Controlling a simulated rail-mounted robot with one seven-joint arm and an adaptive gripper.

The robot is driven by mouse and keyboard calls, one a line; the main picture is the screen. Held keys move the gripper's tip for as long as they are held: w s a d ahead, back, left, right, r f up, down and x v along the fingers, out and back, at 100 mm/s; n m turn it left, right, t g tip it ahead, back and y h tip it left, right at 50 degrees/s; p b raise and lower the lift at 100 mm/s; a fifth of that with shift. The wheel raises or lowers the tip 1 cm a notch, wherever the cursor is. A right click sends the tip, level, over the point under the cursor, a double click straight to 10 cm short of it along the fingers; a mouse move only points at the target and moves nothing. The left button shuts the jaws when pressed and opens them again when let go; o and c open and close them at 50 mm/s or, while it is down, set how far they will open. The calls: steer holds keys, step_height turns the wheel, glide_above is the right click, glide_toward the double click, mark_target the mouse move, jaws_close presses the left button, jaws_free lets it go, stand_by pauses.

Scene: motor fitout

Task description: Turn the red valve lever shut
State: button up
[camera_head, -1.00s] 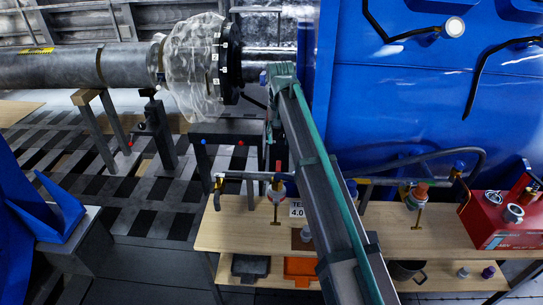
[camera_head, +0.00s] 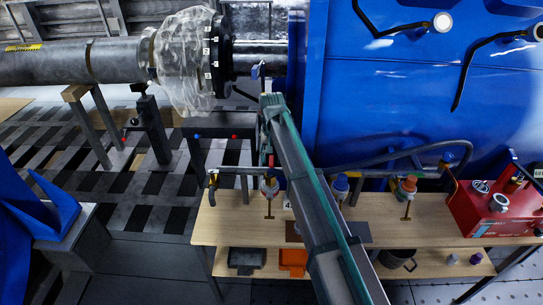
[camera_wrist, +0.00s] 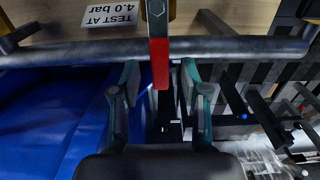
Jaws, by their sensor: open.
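The red valve lever (camera_wrist: 159,63) shows in the wrist view as a straight red bar with a grey metal end, crossing a dark horizontal pipe (camera_wrist: 230,47). My gripper (camera_wrist: 160,75) is open, with one teal-grey finger on each side of the lever. The lever lies between the fingers with a visible gap on both sides. In the head view, a small red part, likely the lever, shows beside the wrist (camera_head: 270,160) above the bench, but my arm hides most of the fingers.
A white "TEST AT 4.0 bar" label (camera_wrist: 109,14) lies on the wooden bench (camera_head: 225,225). Another valve with an orange-red knob (camera_head: 408,186) and a red box (camera_head: 492,208) stand to the right. A big blue housing (camera_head: 420,90) rises behind.

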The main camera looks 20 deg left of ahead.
jaws_close()
steer(key=shift+d, duration=0.1)
stand_by(0.4)
